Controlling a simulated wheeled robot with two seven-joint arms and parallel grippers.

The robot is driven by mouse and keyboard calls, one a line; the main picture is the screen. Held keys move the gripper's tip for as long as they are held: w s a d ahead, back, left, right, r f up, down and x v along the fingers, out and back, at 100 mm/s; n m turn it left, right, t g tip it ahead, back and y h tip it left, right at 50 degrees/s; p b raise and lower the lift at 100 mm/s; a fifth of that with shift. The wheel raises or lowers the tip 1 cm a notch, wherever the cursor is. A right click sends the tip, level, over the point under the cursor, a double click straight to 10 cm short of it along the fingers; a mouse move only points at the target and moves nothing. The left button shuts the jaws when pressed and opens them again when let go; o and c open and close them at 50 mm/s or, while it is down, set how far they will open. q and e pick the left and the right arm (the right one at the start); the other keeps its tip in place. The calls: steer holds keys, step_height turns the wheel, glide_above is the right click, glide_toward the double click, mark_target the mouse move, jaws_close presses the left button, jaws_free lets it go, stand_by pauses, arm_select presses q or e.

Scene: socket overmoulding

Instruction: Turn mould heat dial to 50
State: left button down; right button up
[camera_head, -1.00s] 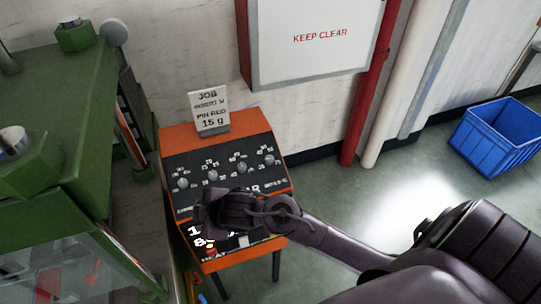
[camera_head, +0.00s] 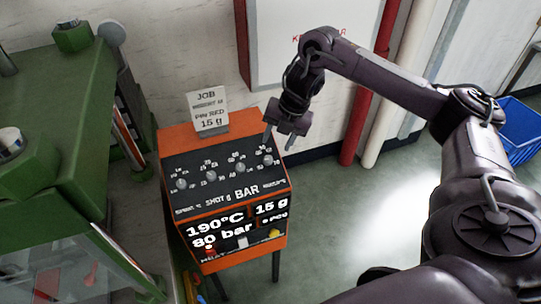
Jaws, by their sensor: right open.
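An orange control console (camera_head: 182,140) stands at the centre left with a sloped black panel and a row of several grey dials. The leftmost dial (camera_head: 181,183) and the rightmost dial (camera_head: 267,160) sit at the row's ends. Their labels are too small to read fully, so I cannot tell which is the mould heat dial. The display (camera_head: 222,228) reads 190°C, 15 g and 80 bar; one more value is unclear. My right gripper (camera_head: 278,144) is open and empty, pointing down at the rightmost dial, its fingertips close to it; contact cannot be told. My left gripper is out of view.
A job card (camera_head: 208,108) reading 15 g stands on the console top. A green machine (camera_head: 60,110) is close on the left. A KEEP CLEAR wall board (camera_head: 290,60), a red pipe (camera_head: 362,120) and a blue crate (camera_head: 522,140) are at the right.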

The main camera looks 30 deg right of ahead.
mark_target(269, 159)
steer(key=b+x, duration=0.2)
steer(key=x, duration=0.5)
steer(key=shift+w+a+f, duration=0.1)
steer(key=shift+f, duration=0.15)
steer(key=c, duration=1)
